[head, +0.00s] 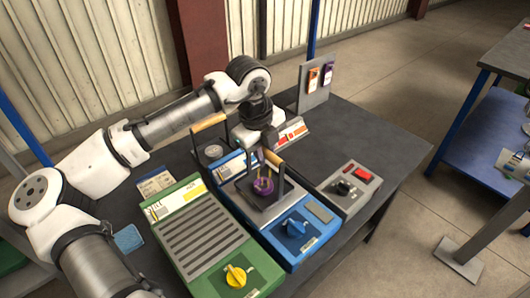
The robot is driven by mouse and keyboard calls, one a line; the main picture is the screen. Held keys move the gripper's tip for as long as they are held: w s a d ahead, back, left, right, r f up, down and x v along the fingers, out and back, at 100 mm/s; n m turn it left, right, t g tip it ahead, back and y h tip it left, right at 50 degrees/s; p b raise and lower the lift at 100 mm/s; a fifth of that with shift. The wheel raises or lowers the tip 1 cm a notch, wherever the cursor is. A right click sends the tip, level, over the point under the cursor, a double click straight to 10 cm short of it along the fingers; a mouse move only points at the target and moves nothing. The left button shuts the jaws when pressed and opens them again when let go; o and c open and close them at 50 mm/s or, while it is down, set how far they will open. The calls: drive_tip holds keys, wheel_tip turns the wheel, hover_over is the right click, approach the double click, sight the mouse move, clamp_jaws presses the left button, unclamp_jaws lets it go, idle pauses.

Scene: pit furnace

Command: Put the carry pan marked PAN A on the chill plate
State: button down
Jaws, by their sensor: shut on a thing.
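My gripper (270,146) is shut on the wooden handle of a dark carry pan (273,214) and reaches down from above. A purple piece (263,188) with yellow prongs sits in this pan. The pan is over the blue unit (262,235); I cannot tell whether it touches it. No PAN A mark is readable on it. The green unit (205,244), with a slotted grey top and a yellow knob, appears to be the chill plate, though its label is too small to read surely. Its slotted top is empty.
A grey control box (348,188) is at the right, and an upright panel (316,84) with orange and purple tags is at the back. A blue pad (128,238) lies left of the green unit.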

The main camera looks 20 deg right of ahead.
drive_tip(key=shift+f, duration=0.2)
drive_tip(key=shift+f, duration=0.15)
drive_tip(key=c, duration=1.3)
unclamp_jaws()
wheel_tip(320, 180, up, 12)
drive_tip(key=a, duration=0.2)
drive_tip(key=shift+s, duration=0.45)
drive_tip(key=shift+a, duration=0.1)
